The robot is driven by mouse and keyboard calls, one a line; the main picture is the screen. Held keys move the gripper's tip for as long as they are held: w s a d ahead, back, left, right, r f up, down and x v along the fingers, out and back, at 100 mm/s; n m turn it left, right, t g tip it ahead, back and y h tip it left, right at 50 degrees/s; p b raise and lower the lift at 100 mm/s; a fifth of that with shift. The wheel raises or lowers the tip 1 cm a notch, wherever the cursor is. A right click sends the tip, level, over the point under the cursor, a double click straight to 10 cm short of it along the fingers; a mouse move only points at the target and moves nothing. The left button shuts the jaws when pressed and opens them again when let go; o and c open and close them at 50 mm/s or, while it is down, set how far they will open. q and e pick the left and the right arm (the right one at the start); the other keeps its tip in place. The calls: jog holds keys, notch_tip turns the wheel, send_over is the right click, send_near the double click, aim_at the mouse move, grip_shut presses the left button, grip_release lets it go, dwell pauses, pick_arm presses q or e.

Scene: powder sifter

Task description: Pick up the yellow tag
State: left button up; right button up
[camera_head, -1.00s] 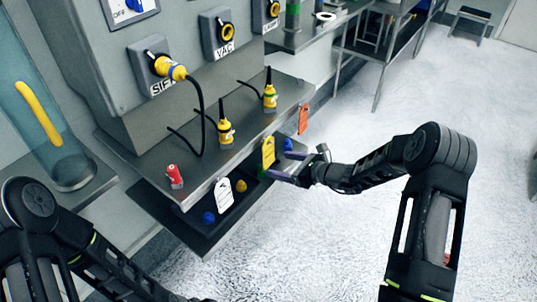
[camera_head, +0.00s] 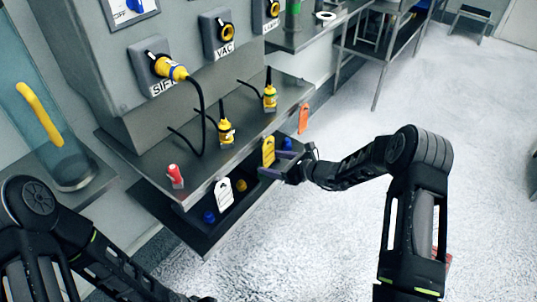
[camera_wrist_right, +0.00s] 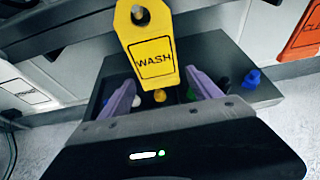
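The yellow tag (camera_head: 268,150) hangs at the front edge of the upper shelf. In the right wrist view the tag (camera_wrist_right: 150,45) reads WASH, with a hole near its top. My right gripper (camera_head: 277,168) is at the tag's lower part. In the wrist view its two purple fingers (camera_wrist_right: 162,92) are apart, one on each side of the tag's lower end, with a gap to both. Whether the tag lies fully between the fingers in depth is hard to tell. My left arm shows at the lower left; its gripper is out of view.
A white tag (camera_head: 224,193) hangs to the left and an orange tag (camera_head: 304,118) to the right. The upper shelf (camera_head: 150,145) bears a red item (camera_head: 175,176) and yellow connectors (camera_head: 226,131). The lower tray (camera_head: 192,238) holds blue and yellow pieces.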

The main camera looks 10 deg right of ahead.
jog(key=c, duration=1.2)
jog(key=shift+c, duration=0.2)
